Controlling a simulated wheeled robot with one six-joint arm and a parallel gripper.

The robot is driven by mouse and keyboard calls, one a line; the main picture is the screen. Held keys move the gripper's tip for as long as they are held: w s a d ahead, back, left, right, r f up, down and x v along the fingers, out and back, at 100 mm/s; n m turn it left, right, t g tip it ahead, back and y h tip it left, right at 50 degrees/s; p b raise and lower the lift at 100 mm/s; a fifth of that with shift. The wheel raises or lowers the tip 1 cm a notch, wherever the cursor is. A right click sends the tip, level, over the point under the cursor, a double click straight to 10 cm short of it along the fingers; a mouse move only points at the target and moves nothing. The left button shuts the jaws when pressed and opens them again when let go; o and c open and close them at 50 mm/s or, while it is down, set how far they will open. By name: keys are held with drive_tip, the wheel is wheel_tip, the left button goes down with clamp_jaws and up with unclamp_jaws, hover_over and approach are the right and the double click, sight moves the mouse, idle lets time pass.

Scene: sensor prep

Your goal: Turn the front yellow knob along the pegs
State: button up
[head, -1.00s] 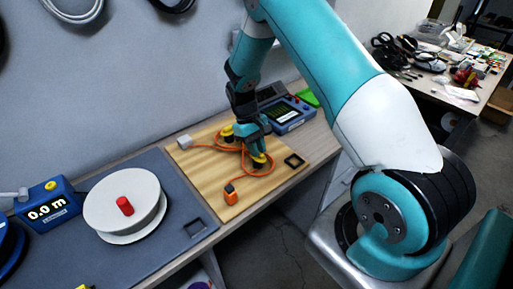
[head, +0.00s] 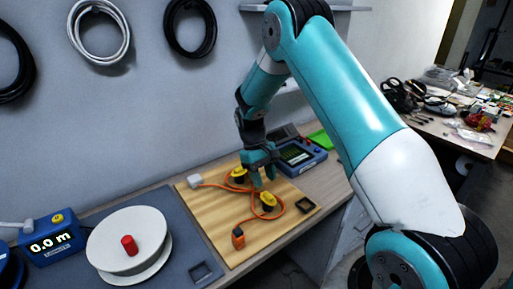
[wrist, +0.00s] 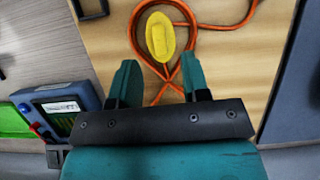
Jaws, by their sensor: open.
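The front yellow knob (head: 268,200) sits on a dark base on the wooden board (head: 218,228). In the wrist view this knob (wrist: 160,37) is an elongated yellow shape with a raised ridge, its long side running roughly up and down the picture. A second yellow knob (head: 239,174) sits farther back, partly beside my gripper. An orange cable (head: 250,215) loops around the knobs and crosses between them. My gripper (head: 262,178) is open and empty above the board, behind the front knob. Its two teal fingers (wrist: 160,80) are apart and clear of the knob. Pegs are not distinct.
A blue meter (head: 301,154) stands behind the board's right side, with a green item (head: 321,139) beyond. A white reel (head: 128,235) stands left.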

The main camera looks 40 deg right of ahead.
drive_tip(key=b+v, duration=0.1)
drive_tip(key=v, duration=1.1)
drive_tip(key=shift+r, duration=0.45)
